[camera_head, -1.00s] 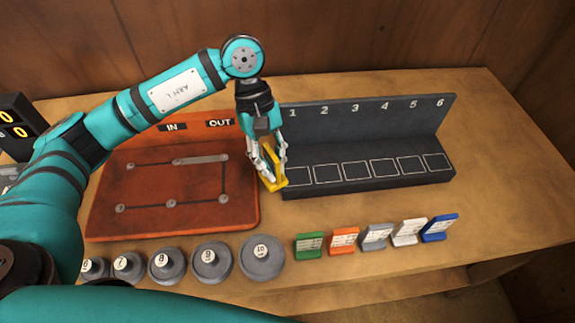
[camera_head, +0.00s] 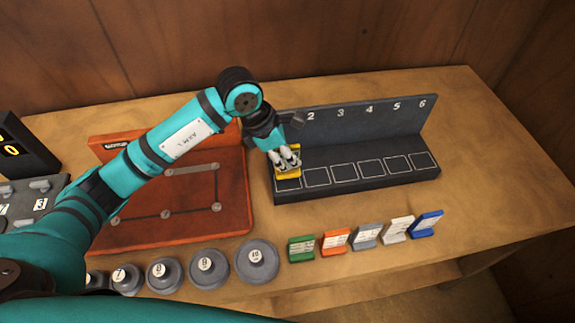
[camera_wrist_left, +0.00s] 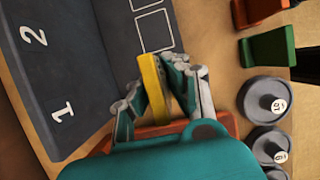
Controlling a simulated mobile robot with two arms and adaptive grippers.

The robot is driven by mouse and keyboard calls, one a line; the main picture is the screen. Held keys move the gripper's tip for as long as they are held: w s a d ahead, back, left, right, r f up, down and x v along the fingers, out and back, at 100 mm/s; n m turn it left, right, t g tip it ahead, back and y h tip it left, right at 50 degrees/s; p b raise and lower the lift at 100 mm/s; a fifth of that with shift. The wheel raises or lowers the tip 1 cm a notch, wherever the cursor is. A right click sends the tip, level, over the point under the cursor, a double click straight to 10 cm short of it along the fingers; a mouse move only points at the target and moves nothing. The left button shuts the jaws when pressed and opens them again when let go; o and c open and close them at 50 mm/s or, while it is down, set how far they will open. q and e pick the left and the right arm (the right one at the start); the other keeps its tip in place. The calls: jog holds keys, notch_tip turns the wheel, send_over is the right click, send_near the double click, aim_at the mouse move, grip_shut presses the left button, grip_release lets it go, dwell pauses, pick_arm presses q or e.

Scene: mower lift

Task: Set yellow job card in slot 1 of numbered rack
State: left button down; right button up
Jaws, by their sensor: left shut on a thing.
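The yellow job card (camera_head: 287,174) is between the fingers of my left gripper (camera_head: 286,160), over the left end of the dark numbered rack (camera_head: 355,190), at the first outlined square. My left gripper is shut on the card. In the left wrist view the yellow card (camera_wrist_left: 151,82) stands between the fingers (camera_wrist_left: 160,95), beside the outlined squares. The rack (camera_wrist_left: 95,75) shows its numbers 1 and 2 there. I cannot tell whether the card touches the rack floor. The other rack slots look empty. My right gripper is not in view.
Green (camera_head: 301,249), orange (camera_head: 334,242), grey (camera_head: 367,235), white (camera_head: 398,229) and blue (camera_head: 427,223) cards stand in a row in front of the rack. Round grey weights (camera_head: 257,262) are at front left. A red-orange board (camera_head: 235,205) lies left of the rack.

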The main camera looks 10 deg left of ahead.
pick_arm(q)
jog(key=shift+f, duration=0.7)
notch_tip(320, 180, down, 3)
jog(key=shift+r+p, duration=0.1)
jog(key=shift+p, duration=0.4)
jog(key=c, duration=1.4)
grip_release()
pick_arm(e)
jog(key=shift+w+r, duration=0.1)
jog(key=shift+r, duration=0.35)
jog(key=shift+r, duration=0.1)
pick_arm(q)
jog(key=shift+a+r, duration=0.1)
jog(key=shift+r, duration=0.1)
jog(key=shift+b+v, duration=1.3)
jog(key=shift+v, duration=4.55)
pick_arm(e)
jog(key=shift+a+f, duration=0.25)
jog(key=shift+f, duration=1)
